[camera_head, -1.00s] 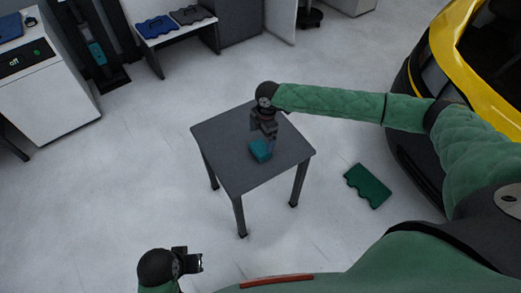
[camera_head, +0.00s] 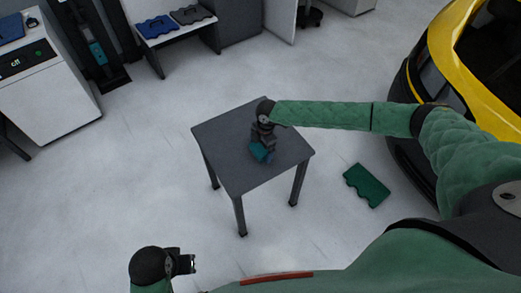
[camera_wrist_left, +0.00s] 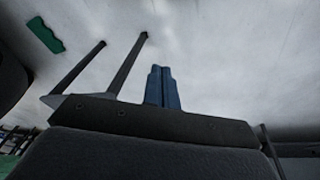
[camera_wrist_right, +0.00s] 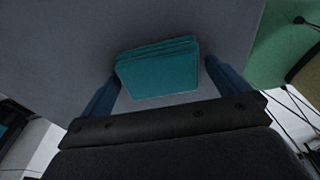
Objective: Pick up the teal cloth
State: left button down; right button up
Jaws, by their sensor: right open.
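The teal cloth (camera_head: 260,154) is a folded, layered block lying on the small dark grey table (camera_head: 223,132). In the right wrist view the cloth (camera_wrist_right: 158,72) sits between my two blue fingers, with a visible gap on each side near the fingertips. My right gripper (camera_head: 263,143) is open, points down and is directly over the cloth, partly hiding it in the head view. My left gripper (camera_head: 191,264) is away from the table at the lower left. In the left wrist view its blue fingers (camera_wrist_left: 163,72) are together with nothing between them.
A green knee pad-like board (camera_head: 366,186) lies on the floor right of the table. A yellow car (camera_head: 460,40) stands at the right. A bench (camera_head: 180,32) with blue and grey pads and a white cabinet (camera_head: 45,95) stand at the back left.

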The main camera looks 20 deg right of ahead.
aim_at(259, 149)
jog(key=c, duration=0.9)
pick_arm(q)
jog(key=shift+f, duration=0.1)
pick_arm(e)
jog(key=shift+r, duration=0.55)
notch_tip(259, 149, up, 3)
jog(key=shift+f+b, duration=0.1)
jog(key=shift+b, duration=0.55)
pick_arm(q)
jog(key=w+d+f+t+h+b, duration=0.1)
jog(key=d+f, duration=0.3)
jog(key=shift+w+f+b, duration=0.35)
jog(key=shift+b, duration=0.05)
pick_arm(e)
jog(key=s+d+r, duration=0.5)
jog(key=d+r, duration=0.2)
jog(key=d, duration=0.3)
jog(key=shift+d, duration=0.25)
pick_arm(q)
jog(key=shift+d, duration=0.1)
pick_arm(e)
jog(key=shift+s+r, duration=0.1)
